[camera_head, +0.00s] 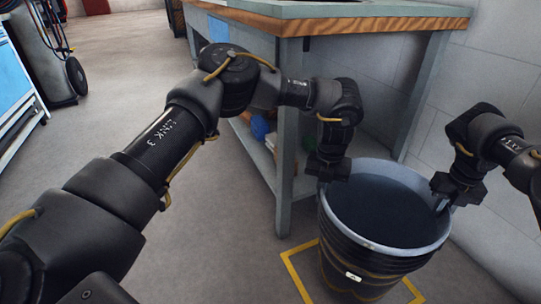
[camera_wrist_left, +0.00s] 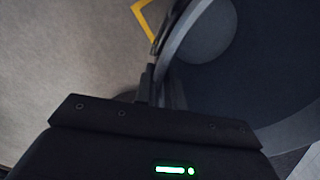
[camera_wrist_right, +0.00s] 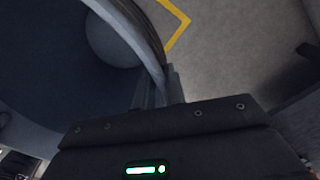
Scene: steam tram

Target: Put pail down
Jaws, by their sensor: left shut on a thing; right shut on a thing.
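A large dark pail (camera_head: 385,262) with a grey rim and a small white label stands upright in the head view. It is open at the top and looks dark inside. My left gripper (camera_head: 326,182) is shut on its left rim, and my right gripper (camera_head: 442,203) is shut on its right rim. The rim passes between the fingers in the left wrist view (camera_wrist_left: 172,42) and the right wrist view (camera_wrist_right: 150,50). A yellow square outline (camera_head: 296,276) on the floor lies around and below the pail. I cannot tell whether the pail's base touches the floor.
A workbench (camera_head: 340,26) with a wooden edge and grey legs stands just behind the pail, with coloured items on its lower shelf. A pale block wall (camera_head: 480,80) is close on the right. A blue cabinet (camera_head: 12,75) stands at the far left. The grey floor left of the bench is open.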

